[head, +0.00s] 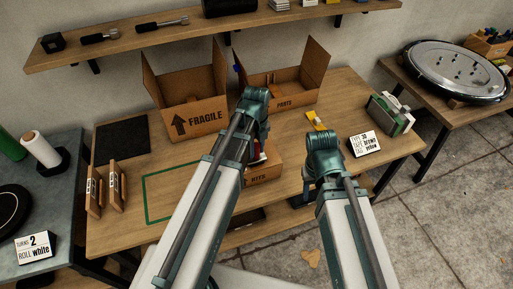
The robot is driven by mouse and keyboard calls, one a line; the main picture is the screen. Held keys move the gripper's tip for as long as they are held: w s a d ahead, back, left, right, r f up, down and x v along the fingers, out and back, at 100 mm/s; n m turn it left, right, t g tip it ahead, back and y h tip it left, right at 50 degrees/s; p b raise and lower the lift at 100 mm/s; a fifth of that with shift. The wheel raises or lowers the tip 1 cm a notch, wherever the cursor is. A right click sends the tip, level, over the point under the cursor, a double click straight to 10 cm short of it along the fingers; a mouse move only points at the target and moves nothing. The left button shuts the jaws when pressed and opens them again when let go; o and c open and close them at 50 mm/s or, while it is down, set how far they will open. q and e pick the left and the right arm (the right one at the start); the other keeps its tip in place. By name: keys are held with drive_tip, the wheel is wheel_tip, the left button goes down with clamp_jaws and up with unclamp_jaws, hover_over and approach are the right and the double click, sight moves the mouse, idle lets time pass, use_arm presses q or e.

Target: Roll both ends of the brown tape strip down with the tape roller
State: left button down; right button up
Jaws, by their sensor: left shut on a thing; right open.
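My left gripper (258,150) is over the middle of the wooden table, mostly hidden behind its own wrist. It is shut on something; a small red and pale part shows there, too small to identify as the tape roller. A low cardboard box (266,173) sits just below it, largely covered by my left arm. My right gripper (309,182) is open near the table's front edge, largely hidden by its wrist, with nothing visible in it. I cannot make out the brown tape strip; my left arm covers much of the low box.
Open boxes marked FRAGILE (194,118) and PARTS (290,98) stand at the back. A yellow item (316,120), a printed card (364,145) and a green-white device (390,114) are at the right.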

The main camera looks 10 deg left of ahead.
use_arm(q)
drive_tip(key=shift+r+p, duration=2.85)
drive_tip(key=shift+r, duration=0.15)
drive_tip(key=shift+f, duration=0.1)
drive_tip(key=shift+w, duration=0.1)
